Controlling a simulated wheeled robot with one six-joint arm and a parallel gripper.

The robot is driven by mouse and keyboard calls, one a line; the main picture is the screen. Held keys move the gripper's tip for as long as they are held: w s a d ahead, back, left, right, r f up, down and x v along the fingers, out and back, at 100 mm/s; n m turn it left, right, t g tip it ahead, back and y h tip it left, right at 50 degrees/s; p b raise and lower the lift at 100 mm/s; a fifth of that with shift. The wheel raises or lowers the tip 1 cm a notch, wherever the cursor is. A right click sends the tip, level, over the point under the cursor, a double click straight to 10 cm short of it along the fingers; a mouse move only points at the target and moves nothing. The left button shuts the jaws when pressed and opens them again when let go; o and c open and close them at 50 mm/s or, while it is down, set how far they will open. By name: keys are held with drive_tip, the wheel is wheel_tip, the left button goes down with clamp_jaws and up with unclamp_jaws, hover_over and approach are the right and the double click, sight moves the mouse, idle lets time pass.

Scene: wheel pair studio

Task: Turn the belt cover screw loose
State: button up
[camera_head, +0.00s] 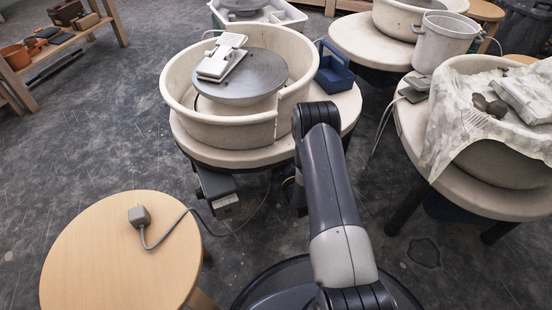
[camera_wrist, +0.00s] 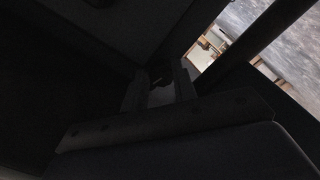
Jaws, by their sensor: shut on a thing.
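In the wrist view my gripper (camera_wrist: 160,94) is in deep shadow with its two fingers close together. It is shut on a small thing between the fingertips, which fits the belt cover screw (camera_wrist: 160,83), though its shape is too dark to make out. A dark surface fills the space around the fingers; I cannot tell whether it is the belt cover. In the head view my arm reaches down toward the near side of the potter's wheel (camera_head: 225,135), and my gripper is hidden there.
A white pedal (camera_head: 222,60) lies on the wheel head. A blue caddy (camera_head: 334,72) stands beside the cream basin. A round wooden stool (camera_head: 110,265) at front left bears a grey plug (camera_head: 139,215) whose cord runs to the wheel. A second wheel draped with cloth (camera_head: 465,125) stands at right.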

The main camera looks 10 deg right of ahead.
drive_tip(key=shift+a+r+n, duration=0.4)
drive_tip(key=shift+a, duration=0.05)
drive_tip(key=shift+d+r+n, duration=0.1)
drive_tip(key=shift+d+n, duration=0.1)
drive_tip(key=shift+n, duration=1.3)
clamp_jaws()
drive_tip(key=o, duration=0.7)
unclamp_jaws()
drive_tip(key=shift+a+r, duration=0.1)
drive_tip(key=shift+a, duration=0.2)
drive_tip(key=s+d+p, duration=0.1)
drive_tip(key=s, duration=0.2)
drive_tip(key=s+d+p, duration=0.1)
drive_tip(key=s, duration=0.3)
drive_tip(key=s+f+p, duration=0.1)
drive_tip(key=s, duration=0.3)
drive_tip(key=shift+d+f, duration=0.1)
drive_tip(key=shift+d, duration=0.3)
